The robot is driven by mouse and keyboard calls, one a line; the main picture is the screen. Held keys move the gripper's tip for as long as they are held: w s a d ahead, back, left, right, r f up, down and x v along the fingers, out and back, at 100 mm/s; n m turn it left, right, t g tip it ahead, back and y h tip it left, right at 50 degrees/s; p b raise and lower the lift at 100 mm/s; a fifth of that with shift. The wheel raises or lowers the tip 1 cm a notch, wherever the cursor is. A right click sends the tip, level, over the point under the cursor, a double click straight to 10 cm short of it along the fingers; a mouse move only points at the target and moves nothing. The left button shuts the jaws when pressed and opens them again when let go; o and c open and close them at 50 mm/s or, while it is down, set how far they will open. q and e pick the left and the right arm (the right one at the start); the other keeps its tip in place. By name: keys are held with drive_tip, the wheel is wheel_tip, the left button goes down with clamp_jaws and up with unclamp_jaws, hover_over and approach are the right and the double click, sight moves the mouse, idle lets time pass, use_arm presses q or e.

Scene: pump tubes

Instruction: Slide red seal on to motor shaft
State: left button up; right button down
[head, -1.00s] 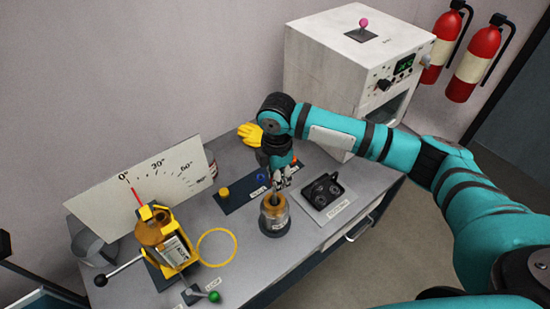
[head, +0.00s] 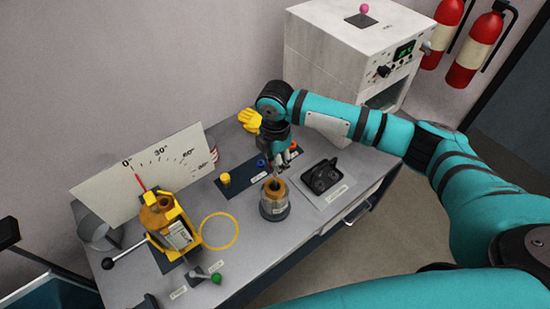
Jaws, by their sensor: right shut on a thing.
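The motor (head: 274,206), a squat grey cylinder with a brass-coloured top, stands upright on the bench. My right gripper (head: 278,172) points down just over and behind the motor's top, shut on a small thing. The held thing is too small to make out, and contact with the motor cannot be told. A small orange-red piece (head: 293,147) shows beside the gripper, in line with a yellow piece (head: 225,179) and a blue piece (head: 261,163) on a dark mat (head: 237,193). Whether it is the red seal is unclear. My left gripper is not in view.
A black tray (head: 321,174) with round parts lies right of the motor. A yellow ring (head: 219,231) and a yellow-framed pump (head: 168,221) are at the left, before a dial board (head: 105,194). A white oven-like box (head: 325,62) stands behind.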

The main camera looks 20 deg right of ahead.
sight(275, 180)
drive_tip(key=shift+f+b, duration=0.9)
drive_tip(key=shift+f, duration=1.5)
drive_tip(key=shift+r+p, duration=0.1)
drive_tip(key=shift+p, duration=1)
drive_tip(key=shift+f+b, duration=0.75)
drive_tip(key=shift+f, duration=0.7)
drive_tip(key=c, duration=1)
unclamp_jaws()
drive_tip(key=shift+o, duration=0.2)
drive_tip(key=shift+r, duration=0.1)
drive_tip(key=shift+r, duration=0.3)
wheel_tip(275, 180, up, 11)
drive_tip(key=shift+r, duration=0.15)
